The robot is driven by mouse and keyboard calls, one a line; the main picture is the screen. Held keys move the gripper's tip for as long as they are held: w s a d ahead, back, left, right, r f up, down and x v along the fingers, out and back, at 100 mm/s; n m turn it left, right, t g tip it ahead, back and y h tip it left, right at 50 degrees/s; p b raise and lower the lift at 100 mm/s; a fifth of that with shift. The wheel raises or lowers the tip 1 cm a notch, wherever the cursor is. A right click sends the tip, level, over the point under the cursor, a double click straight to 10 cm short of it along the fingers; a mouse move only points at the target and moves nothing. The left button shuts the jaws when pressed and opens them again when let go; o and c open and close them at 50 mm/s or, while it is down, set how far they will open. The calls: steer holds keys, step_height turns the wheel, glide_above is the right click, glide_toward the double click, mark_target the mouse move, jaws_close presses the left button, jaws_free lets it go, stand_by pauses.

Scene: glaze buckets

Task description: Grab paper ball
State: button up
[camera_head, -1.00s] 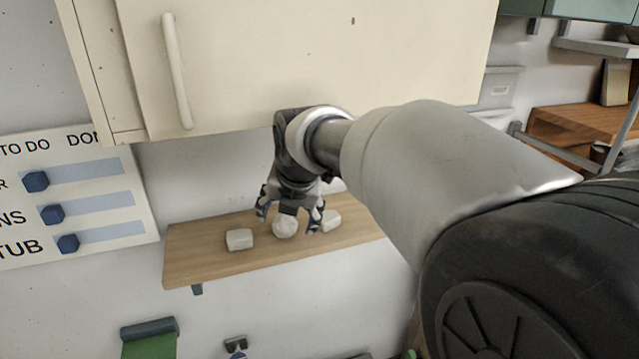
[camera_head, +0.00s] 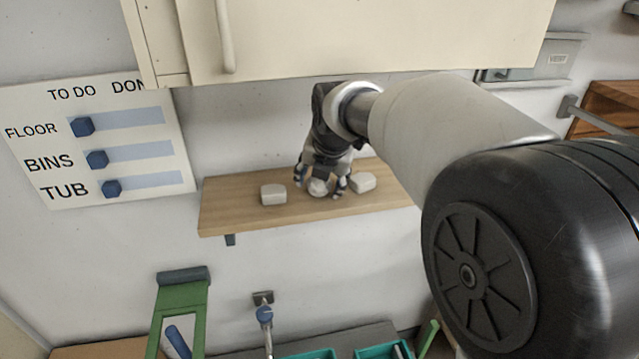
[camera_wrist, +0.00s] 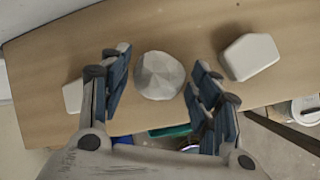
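The paper ball (camera_head: 318,187) is a pale, faceted round lump on the wooden wall shelf (camera_head: 235,213). It lies between two whitish blocks. In the wrist view the paper ball (camera_wrist: 160,75) sits between the fingertips, with a visible gap on each side. My gripper (camera_head: 321,186) is open around the ball, and in the wrist view its blue-padded fingers (camera_wrist: 160,82) stand apart. I see no contact with the ball. The fingers and wrist hide part of the ball in the head view.
One whitish block (camera_head: 273,195) lies left of the ball and another (camera_head: 362,183) right of it, close to the fingers. A cream cabinet (camera_head: 350,35) hangs above the shelf. A to-do board (camera_head: 75,190) is on the wall at left. Teal bins (camera_head: 383,351) are below.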

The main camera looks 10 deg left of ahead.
steer(key=c, duration=0.4)
steer(key=shift+r+p, duration=0.15)
steer(key=shift+p, duration=0.2)
